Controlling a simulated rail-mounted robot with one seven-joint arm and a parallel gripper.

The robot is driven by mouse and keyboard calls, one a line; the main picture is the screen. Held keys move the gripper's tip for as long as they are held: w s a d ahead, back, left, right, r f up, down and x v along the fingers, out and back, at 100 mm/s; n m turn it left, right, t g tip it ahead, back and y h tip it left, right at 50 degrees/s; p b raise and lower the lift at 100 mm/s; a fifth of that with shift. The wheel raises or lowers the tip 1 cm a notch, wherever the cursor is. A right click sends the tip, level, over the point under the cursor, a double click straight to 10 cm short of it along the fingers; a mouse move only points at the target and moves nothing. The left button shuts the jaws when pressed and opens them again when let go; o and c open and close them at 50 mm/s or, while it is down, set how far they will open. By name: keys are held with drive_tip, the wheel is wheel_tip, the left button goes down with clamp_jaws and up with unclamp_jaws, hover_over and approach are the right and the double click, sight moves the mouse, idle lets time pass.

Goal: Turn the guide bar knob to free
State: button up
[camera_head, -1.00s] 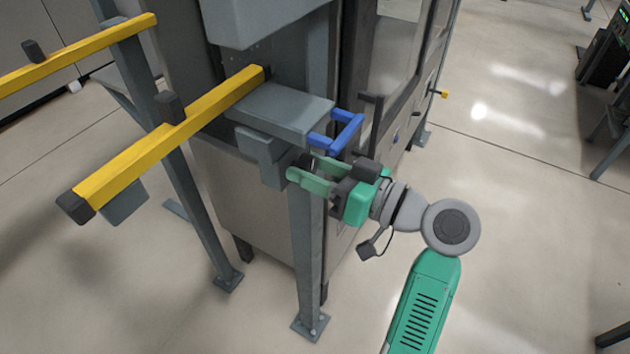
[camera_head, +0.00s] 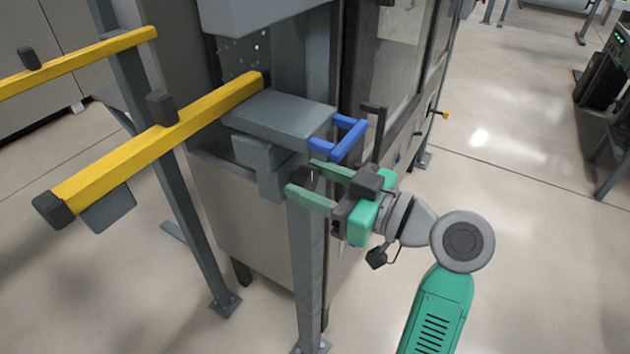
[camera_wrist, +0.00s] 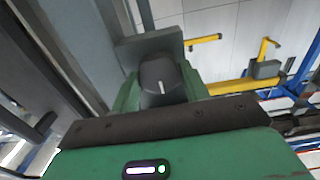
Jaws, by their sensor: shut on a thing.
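The guide bar knob (camera_head: 306,175) is small and dark. It sits at the end of a grey bracket (camera_head: 268,183) below a grey housing (camera_head: 280,115). In the wrist view the knob (camera_wrist: 158,72) is black and rounded, with a short white line on its face, nearly upright in the picture. My green-fingered gripper (camera_head: 304,177) has one finger on each side of the knob and is shut on it. In the wrist view, the fingers (camera_wrist: 163,88) flank the knob. Its far side is hidden.
A blue handle (camera_head: 340,140) juts out just above my gripper. A yellow guide bar (camera_head: 150,145) runs to the left, with a second yellow bar (camera_head: 80,65) behind it. A grey post (camera_head: 308,265) stands below the knob. Open floor lies to the right.

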drive_tip(key=o, duration=1)
drive_tip(key=p+v, duration=0.2)
drive_tip(key=v, duration=0.5)
drive_tip(key=shift+s+d+p, duration=0.2)
drive_tip(key=shift+d+p, duration=0.15)
